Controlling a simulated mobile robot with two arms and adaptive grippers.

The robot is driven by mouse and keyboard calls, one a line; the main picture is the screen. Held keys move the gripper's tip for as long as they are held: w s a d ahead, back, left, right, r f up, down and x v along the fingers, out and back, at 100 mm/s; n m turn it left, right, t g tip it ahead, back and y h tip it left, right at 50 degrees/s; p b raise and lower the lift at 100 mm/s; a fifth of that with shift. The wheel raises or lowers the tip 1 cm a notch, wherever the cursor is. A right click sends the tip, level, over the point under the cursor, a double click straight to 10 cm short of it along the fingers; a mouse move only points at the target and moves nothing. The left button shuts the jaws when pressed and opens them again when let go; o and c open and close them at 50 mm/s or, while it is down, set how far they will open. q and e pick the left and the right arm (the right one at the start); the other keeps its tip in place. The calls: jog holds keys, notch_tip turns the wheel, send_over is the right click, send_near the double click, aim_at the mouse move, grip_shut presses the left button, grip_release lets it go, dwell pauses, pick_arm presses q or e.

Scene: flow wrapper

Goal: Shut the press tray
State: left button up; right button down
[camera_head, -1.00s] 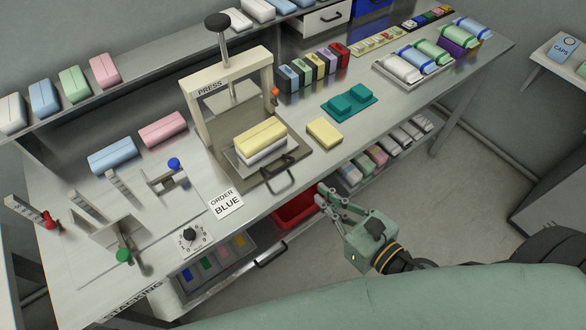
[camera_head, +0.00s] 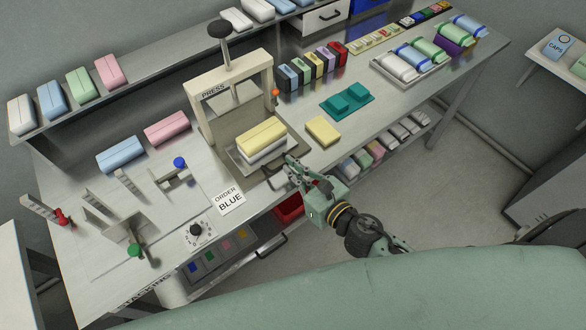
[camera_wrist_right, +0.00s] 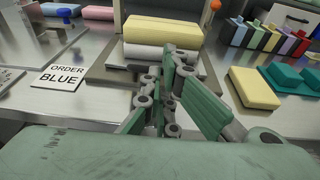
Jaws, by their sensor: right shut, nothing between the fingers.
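The press (camera_head: 212,91) is a cream frame with a black knob on a post. The press tray (camera_head: 236,152) is at its foot, with a yellow block (camera_head: 262,137) on a white block (camera_head: 266,152). The stack sits toward the front of the frame and also shows in the wrist view (camera_wrist_right: 160,30). My right gripper (camera_head: 291,162) is shut and empty at the tray's front edge, over where its handle was visible. The handle is now mostly hidden, and I cannot tell whether the fingers touch it. My left gripper is out of view.
A loose yellow block (camera_head: 322,130) lies right of the press, near a teal fixture (camera_head: 347,99). An order card (camera_head: 229,200) lies left of my right gripper. A red bin (camera_head: 289,208) is under the bench edge.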

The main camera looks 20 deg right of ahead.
aim_at(269, 142)
jog(key=shift+w+a+r, duration=0.1)
jog(key=shift+w, duration=0.15)
jog(key=x, duration=0.3)
jog(key=r+p+x, duration=0.1)
jog(key=x, duration=0.3)
jog(key=r+p+x, duration=0.1)
jog(key=x, duration=0.3)
jog(key=shift+w, duration=0.45)
jog(key=shift+r, duration=0.2)
jog(key=shift+r, duration=0.1)
